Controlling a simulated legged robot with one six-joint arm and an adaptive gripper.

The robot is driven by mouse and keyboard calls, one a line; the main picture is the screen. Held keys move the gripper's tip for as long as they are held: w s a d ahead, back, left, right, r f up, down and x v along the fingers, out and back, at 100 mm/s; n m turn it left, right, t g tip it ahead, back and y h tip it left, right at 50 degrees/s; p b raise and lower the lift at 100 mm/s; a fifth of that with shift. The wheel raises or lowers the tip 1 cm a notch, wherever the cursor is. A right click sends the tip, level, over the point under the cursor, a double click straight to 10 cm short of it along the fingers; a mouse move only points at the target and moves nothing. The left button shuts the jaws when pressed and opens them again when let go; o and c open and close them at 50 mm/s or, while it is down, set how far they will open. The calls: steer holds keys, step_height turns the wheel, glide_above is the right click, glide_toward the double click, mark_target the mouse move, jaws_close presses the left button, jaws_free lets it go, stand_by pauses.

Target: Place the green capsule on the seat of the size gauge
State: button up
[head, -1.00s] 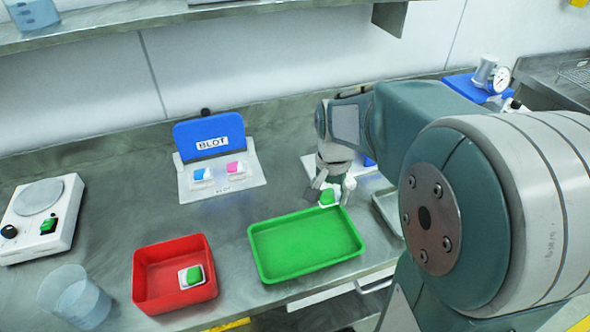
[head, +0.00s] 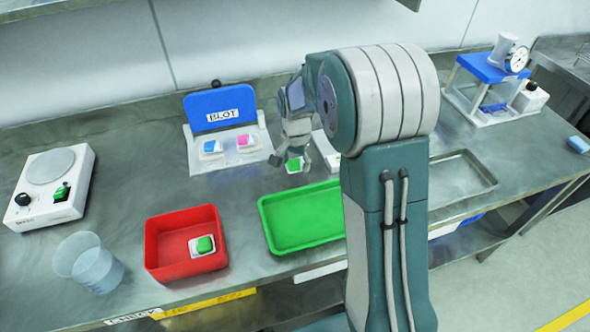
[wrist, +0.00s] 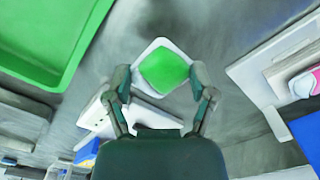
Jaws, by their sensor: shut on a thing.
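My gripper (head: 290,158) is shut on a green capsule (head: 294,165), which has a white base. In the head view it hangs between the blot stand and the green tray. In the wrist view the capsule (wrist: 164,72) sits between the two fingertips of my gripper (wrist: 163,88). A second green-and-white capsule (head: 203,245) lies in the red bin. A dial instrument on a blue-topped stand (head: 487,68) stands at the far right. A white fixture (head: 326,150) is partly hidden behind my arm. I cannot tell which of these is the size gauge; no seat shows clearly.
The green tray (head: 272,238) is empty where visible. The blot stand (head: 192,158) holds a blue and a pink capsule. The red bin (head: 160,268), a beaker (head: 90,265) and a white hotplate-like unit (head: 70,205) stand left. A metal tray (head: 470,190) lies right of my arm.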

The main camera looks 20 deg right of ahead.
mark_target(296, 163)
steer(key=shift+w+d+f, duration=0.15)
steer(key=shift+f, duration=1.55)
steer(key=shift+f, duration=0.15)
steer(key=o, duration=0.8)
